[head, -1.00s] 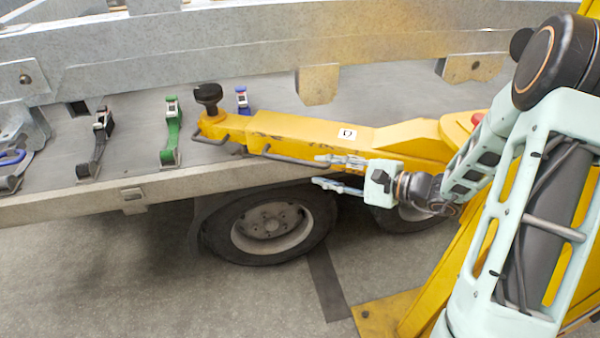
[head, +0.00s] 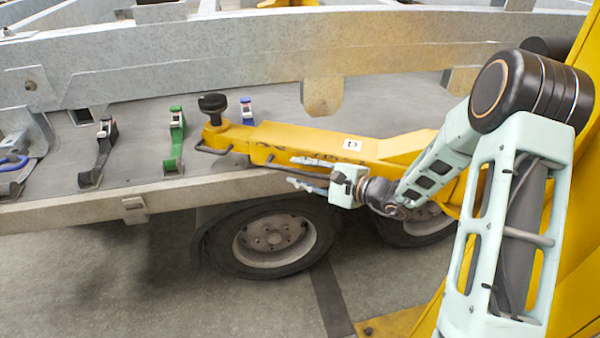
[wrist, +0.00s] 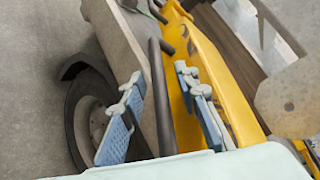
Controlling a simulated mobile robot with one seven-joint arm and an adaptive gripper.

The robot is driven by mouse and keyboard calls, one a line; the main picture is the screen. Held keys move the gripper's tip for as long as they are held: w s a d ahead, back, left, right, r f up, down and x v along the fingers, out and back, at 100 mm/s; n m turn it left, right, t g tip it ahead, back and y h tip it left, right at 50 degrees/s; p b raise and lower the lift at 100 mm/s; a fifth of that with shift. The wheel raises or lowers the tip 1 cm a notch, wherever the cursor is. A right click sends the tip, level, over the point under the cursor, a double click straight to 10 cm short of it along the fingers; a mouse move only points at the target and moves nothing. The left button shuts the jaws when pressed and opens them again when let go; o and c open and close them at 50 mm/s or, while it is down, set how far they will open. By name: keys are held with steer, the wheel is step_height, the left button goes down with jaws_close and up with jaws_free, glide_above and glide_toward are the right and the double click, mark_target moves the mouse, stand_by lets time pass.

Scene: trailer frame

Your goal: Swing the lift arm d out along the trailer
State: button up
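The yellow lift arm d (head: 310,139), with a white "D" label, reaches left from the yellow column over the trailer's side edge. The handle's right part is hidden behind my gripper.
The trailer deck (head: 140,150) carries a black strap ratchet (head: 105,130), a green one (head: 176,125) and a blue one (head: 247,110). A galvanised beam (head: 200,55) runs behind the lift arm. Wheels (head: 270,240) stand below the deck edge. The floor in front is clear.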

steer(key=shift+c, duration=0.7)
jaws_close()
steer(key=shift+s, duration=0.15)
steer(key=s+d+n+g+y, duration=0.1)
steer(key=s+d+n+g, duration=0.1)
steer(key=s, duration=0.9)
steer(key=s+d+n+g+y, duration=0.1)
steer(key=s+d+n+g, duration=0.2)
steer(key=s+g, duration=0.3)
steer(key=s+n, duration=0.1)
steer(key=s, duration=0.3)
steer(key=shift+s+d+y, duration=0.15)
steer(key=shift+s+y, duration=0.15)
steer(key=shift+s, duration=0.1)
